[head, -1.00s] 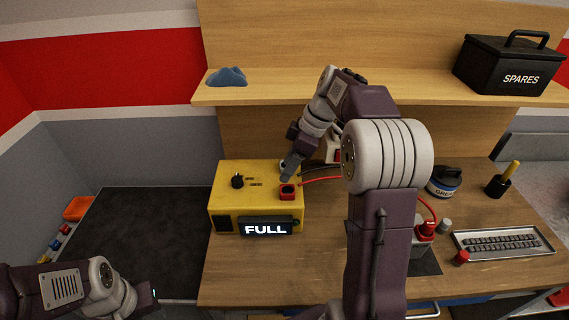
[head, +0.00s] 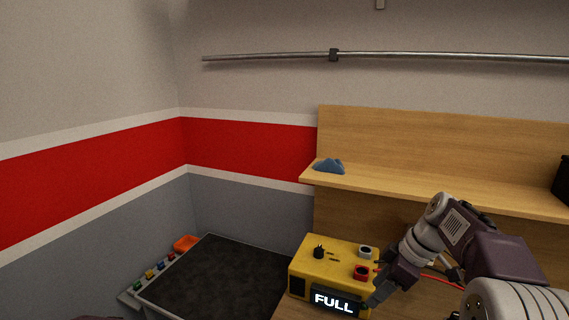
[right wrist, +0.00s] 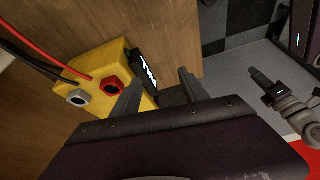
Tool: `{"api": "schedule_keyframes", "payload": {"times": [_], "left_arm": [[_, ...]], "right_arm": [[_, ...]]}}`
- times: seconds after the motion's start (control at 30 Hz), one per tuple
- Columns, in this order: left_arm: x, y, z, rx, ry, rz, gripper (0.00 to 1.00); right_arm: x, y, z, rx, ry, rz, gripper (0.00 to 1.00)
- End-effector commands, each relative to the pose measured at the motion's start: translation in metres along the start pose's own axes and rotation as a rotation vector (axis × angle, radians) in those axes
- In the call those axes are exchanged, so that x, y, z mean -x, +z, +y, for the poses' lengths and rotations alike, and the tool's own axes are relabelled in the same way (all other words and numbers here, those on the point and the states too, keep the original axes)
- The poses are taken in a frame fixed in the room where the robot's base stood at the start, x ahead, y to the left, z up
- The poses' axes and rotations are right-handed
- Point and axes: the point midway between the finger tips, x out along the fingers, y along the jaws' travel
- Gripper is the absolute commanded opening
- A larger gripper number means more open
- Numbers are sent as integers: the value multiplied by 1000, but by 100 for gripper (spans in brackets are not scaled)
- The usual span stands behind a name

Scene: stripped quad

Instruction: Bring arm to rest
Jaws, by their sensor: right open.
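My right gripper (head: 372,298) is open and empty beside the front right corner of the yellow box (head: 329,259). In the right wrist view its two fingers (right wrist: 158,91) stand apart with nothing between them. The left finger overlaps the box (right wrist: 83,69) in that view; I cannot tell whether they touch. The box carries a lit display reading FULL (head: 335,303), a red socket (head: 361,272) and a grey socket (head: 366,252). My left gripper (right wrist: 263,82) shows at the right of the right wrist view; its jaws are too unclear to judge.
A red cable and a black cable (right wrist: 38,62) run near the box. A blue cloth (head: 329,166) lies on the wooden shelf (head: 440,190) above.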

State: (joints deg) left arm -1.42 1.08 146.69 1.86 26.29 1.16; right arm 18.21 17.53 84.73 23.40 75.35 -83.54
Motion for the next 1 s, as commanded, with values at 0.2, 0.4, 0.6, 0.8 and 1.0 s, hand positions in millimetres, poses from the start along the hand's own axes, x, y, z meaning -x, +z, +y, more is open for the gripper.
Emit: {"api": "schedule_keyframes", "payload": {"times": [0.2,0.4,0.6,0.8,1.0], "left_arm": [[1,0,0,0,0,0,36],[1,0,0,0,0,0,36],[2,0,0,0,0,0,36],[2,0,0,0,0,0,36],[2,0,0,0,0,0,36]], "right_arm": [[-22,-13,-51,75,-85,-44,52],[-58,6,-100,-4,-116,-150,52],[-102,56,-153,-285,-41,-297,52],[-136,118,-181,-790,172,-335,52],[-139,112,-162,-1028,270,-243,52]]}}
